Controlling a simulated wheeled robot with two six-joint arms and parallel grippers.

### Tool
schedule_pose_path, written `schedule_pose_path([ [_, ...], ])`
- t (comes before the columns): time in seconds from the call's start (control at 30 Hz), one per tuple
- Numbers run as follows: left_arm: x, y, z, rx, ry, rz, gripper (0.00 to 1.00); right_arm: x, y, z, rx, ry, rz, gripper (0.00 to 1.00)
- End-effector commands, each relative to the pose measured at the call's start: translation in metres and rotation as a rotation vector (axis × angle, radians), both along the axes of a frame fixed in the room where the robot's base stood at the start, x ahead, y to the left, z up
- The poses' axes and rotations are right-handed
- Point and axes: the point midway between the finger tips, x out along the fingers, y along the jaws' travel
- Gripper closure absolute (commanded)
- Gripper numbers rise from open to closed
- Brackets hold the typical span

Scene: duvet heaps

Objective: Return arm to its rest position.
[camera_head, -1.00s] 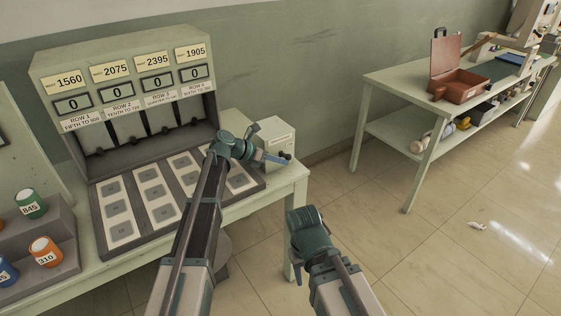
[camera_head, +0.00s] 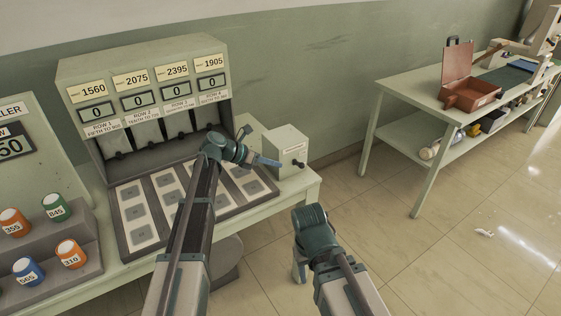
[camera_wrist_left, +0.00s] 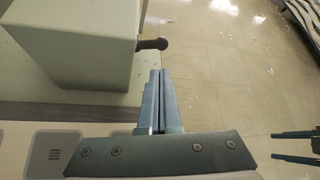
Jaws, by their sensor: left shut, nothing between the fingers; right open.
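My left arm reaches up from the lower middle in the head view. Its gripper (camera_head: 272,164) is shut and empty, in front of the pale box (camera_head: 287,143) with a dark knob (camera_head: 300,165). In the left wrist view the two blue fingers (camera_wrist_left: 160,85) lie together, with the box (camera_wrist_left: 75,40) at upper left and its knob (camera_wrist_left: 152,44) just beyond the tips. Whether they touch the box, I cannot tell. My right gripper (camera_head: 299,268) hangs low over the floor beside the table, pointing down; its open fingers also show in the left wrist view (camera_wrist_left: 295,147).
A counter cabinet (camera_head: 145,62) with four-digit signs and a tray of pale plates (camera_head: 137,212) stands on the green table. Numbered canisters (camera_head: 57,208) sit on a stepped stand at left. A second table (camera_head: 400,88) with an open brown case (camera_head: 470,95) stands at right.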

Motion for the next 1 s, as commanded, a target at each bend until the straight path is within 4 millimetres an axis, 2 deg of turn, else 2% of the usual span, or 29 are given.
schedule_pose_path([
  [0.07, -0.003, 0.003, 0.007, 0.000, 0.000, -0.001, 1.00, 0.000, 0.000, 0.007, 0.000, 0.000, 0.000, 0.50],
  [0.53, -0.004, 0.004, 0.006, 0.001, -0.001, -0.003, 1.00, 0.000, 0.000, 0.006, 0.000, 0.000, 0.000, 0.50],
  [0.63, -0.013, -0.001, 0.004, 0.035, -0.026, -0.040, 1.00, 0.000, 0.000, 0.008, 0.000, 0.000, 0.000, 0.50],
  [0.77, -0.052, -0.022, -0.005, 0.186, -0.151, -0.220, 1.00, 0.000, 0.000, 0.018, 0.000, 0.000, 0.000, 0.50],
  [0.9, -0.115, -0.045, -0.020, 0.424, -0.359, -0.566, 1.00, 0.000, 0.000, 0.030, 0.000, 0.000, 0.000, 0.50],
  [1.0, -0.158, -0.052, -0.029, 0.570, -0.504, -0.847, 1.00, 0.000, 0.000, 0.039, 0.000, 0.000, 0.000, 0.50],
])
